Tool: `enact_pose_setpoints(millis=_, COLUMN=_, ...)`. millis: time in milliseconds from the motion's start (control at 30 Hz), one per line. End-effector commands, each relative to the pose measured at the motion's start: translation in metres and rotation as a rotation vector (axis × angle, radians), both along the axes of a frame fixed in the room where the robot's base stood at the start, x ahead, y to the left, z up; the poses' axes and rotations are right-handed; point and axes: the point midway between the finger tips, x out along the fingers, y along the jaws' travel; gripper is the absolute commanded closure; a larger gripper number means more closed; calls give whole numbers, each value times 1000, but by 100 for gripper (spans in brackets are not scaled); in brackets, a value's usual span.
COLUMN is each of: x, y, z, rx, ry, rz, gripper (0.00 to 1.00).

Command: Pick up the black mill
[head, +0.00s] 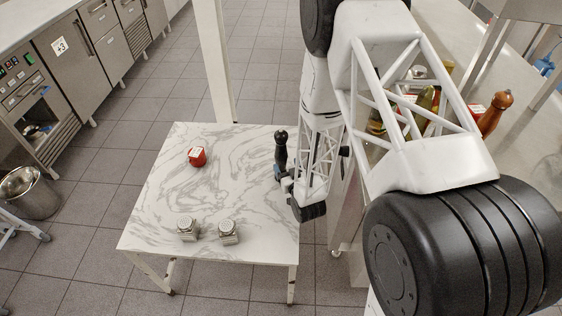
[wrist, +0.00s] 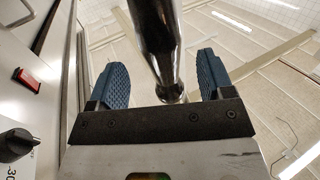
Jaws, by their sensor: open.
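The black mill (head: 281,147) stands upright near the right edge of the marble-topped table (head: 215,185) in the head view. My gripper (head: 280,171) is low beside it, at the mill's lower part, which is partly hidden. In the wrist view the mill (wrist: 155,35) shows as a dark glossy shaft between the two blue ridged finger pads of my gripper (wrist: 161,75). The gripper is open, with a visible gap on both sides of the mill. No contact with the pads shows.
On the right counter, a brown wooden mill (head: 495,112) and bottles stand partly behind my arm. The table's middle is clear.

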Motion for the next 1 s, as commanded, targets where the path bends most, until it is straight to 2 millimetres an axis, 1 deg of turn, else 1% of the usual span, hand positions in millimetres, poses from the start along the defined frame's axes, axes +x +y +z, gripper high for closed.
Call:
enact_pose_setpoints(millis=300, x=20, y=9, z=0, rx=0, ry=0, rz=0, gripper=26)
enact_pose_setpoints(millis=767, x=24, y=11, z=0, rx=0, ry=0, rz=0, gripper=26)
enact_pose_setpoints(millis=867, x=28, y=13, z=0, rx=0, ry=0, rz=0, gripper=26)
enact_pose_setpoints(millis=1000, x=39, y=18, z=0, rx=0, ry=0, rz=0, gripper=26)
